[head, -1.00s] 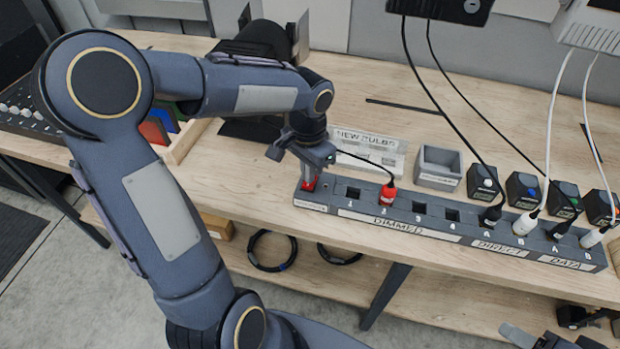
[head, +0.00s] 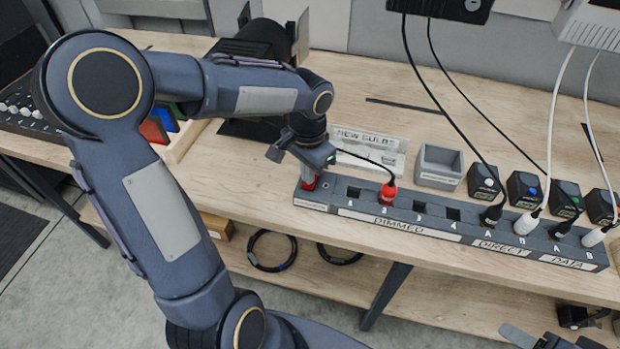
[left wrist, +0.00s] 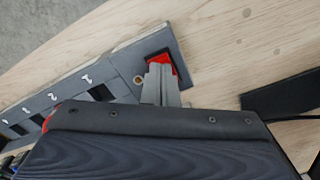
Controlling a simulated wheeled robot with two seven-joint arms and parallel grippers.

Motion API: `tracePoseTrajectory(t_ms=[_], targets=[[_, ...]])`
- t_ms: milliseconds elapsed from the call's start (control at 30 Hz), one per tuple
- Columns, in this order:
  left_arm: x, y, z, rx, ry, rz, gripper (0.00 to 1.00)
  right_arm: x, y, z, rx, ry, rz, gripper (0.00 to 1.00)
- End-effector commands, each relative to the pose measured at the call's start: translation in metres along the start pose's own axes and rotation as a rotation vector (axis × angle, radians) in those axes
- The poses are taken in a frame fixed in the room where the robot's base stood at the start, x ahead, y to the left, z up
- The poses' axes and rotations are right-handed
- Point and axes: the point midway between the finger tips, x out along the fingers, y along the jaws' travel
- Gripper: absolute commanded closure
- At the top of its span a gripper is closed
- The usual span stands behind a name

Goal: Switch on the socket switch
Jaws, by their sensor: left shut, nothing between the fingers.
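The red socket switch (left wrist: 176,62) sits in the end of the grey socket strip (left wrist: 205,68) in the left wrist view. In the head view the red switch (head: 309,185) is at the strip's left end, mostly hidden under my gripper. My left gripper (head: 309,176) is shut and empty, pointing down at the switch. In the left wrist view its closed fingertips (left wrist: 160,72) overlap the switch; whether they touch it, I cannot tell. The switch's on or off position is not clear. Part of my right gripper (head: 548,340) shows at the lower right edge.
A red plug (head: 388,192) with a black cable stands in the dimmed section, near the gripper. Black and white plugs fill sockets at the right. A small grey box (head: 438,167) and a "new bulbs" holder (head: 368,150) stand behind the strip.

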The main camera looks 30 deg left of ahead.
Motion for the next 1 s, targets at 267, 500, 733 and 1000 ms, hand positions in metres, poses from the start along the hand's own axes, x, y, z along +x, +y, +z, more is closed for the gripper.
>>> tracePoseTrajectory(t_ms=[267,500,733,1000], targets=[[0.005,0.0,0.0,0.0,0.0,0.0,1.0,0.003,0.002,0.002,0.0,0.0,0.0,0.45],[0.009,0.0,0.0,0.0,0.0,0.0,1.0,0.006,0.003,0.003,0.0,0.0,0.0,0.45],[0.012,0.0,0.0,0.001,0.0,0.0,1.0,0.008,0.004,0.004,0.0,0.0,0.0,0.45],[0.011,0.0,0.0,0.001,0.0,0.0,1.0,0.006,0.003,0.003,0.0,0.0,0.0,0.45]])
